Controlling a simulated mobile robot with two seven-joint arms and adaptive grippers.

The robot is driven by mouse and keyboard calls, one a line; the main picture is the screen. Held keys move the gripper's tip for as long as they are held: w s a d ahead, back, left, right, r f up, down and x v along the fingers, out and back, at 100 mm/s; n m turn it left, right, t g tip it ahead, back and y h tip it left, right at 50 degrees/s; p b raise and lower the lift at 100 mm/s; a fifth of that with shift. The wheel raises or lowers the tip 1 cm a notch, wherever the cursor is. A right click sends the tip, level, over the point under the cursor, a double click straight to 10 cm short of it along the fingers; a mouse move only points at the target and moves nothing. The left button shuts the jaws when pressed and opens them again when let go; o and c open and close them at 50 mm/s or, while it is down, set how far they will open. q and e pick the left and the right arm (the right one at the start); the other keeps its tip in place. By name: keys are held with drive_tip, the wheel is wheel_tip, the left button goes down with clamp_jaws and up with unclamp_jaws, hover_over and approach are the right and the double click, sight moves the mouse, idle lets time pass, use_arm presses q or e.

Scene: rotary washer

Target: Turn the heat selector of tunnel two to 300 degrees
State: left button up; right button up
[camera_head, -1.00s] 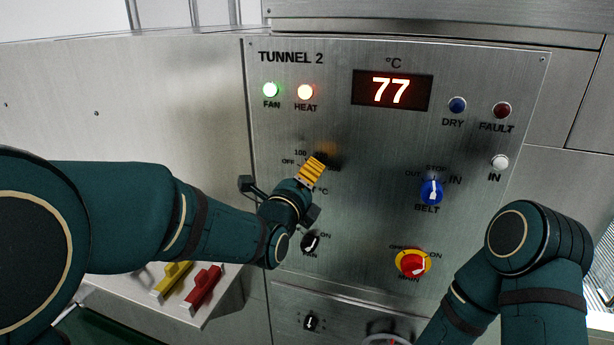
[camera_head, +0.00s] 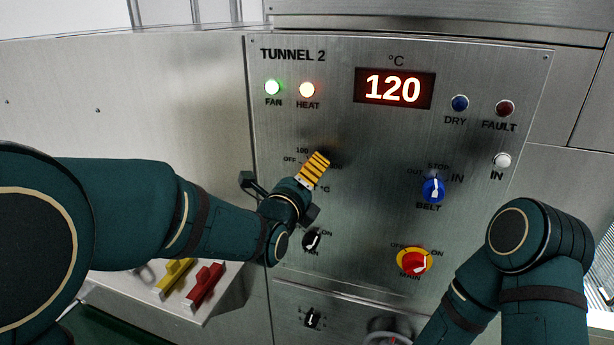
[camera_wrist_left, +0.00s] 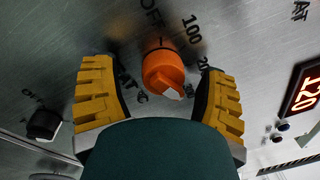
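The heat selector, an orange knob (camera_wrist_left: 163,72), shows in the left wrist view with OFF, 100 and a partly covered 200 mark around it. Its exact setting is hard to read. My left gripper (camera_head: 314,168) is at the panel over this knob and hides it in the head view. In the left wrist view its yellow fingers stand open on either side of the knob, with a gap on both sides. The display (camera_head: 394,88) reads 120 and also shows in the left wrist view (camera_wrist_left: 303,92). The heat lamp (camera_head: 307,90) is lit. My right gripper is out of view.
The fan switch (camera_head: 312,239) is just below my left gripper. The blue belt selector (camera_head: 433,189) and red-and-yellow main switch (camera_head: 414,261) are to the right. Red (camera_head: 205,286) and yellow (camera_head: 174,275) handles are at lower left. My right forearm is at lower right.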

use_arm(q)
drive_tip(key=shift+s+r, duration=0.1)
drive_tip(key=shift+s, duration=0.1)
drive_tip(key=v, duration=1.1)
drive_tip(key=shift+s+a, duration=0.2)
drive_tip(key=shift+s, duration=0.1)
drive_tip(key=a+f+n+g+y, duration=0.2)
drive_tip(key=f+n+g, duration=0.35)
drive_tip(key=f, duration=0.75)
drive_tip(key=a+f+n+g+y, duration=0.1)
drive_tip(key=a+f+n+g, duration=0.15)
drive_tip(key=f+n, duration=0.85)
drive_tip(key=s+f+n+g, duration=0.3)
drive_tip(key=s+f+n, duration=0.4)
drive_tip(key=f, duration=0.3)
drive_tip(key=s+f+n+g, duration=0.4)
drive_tip(key=s+f+n, duration=0.3)
drive_tip(key=f, duration=0.3)
drive_tip(key=shift+s+a+g, duration=0.3)
drive_tip(key=shift+s+a, duration=0.05)
drive_tip(key=shift+a, duration=0.1)
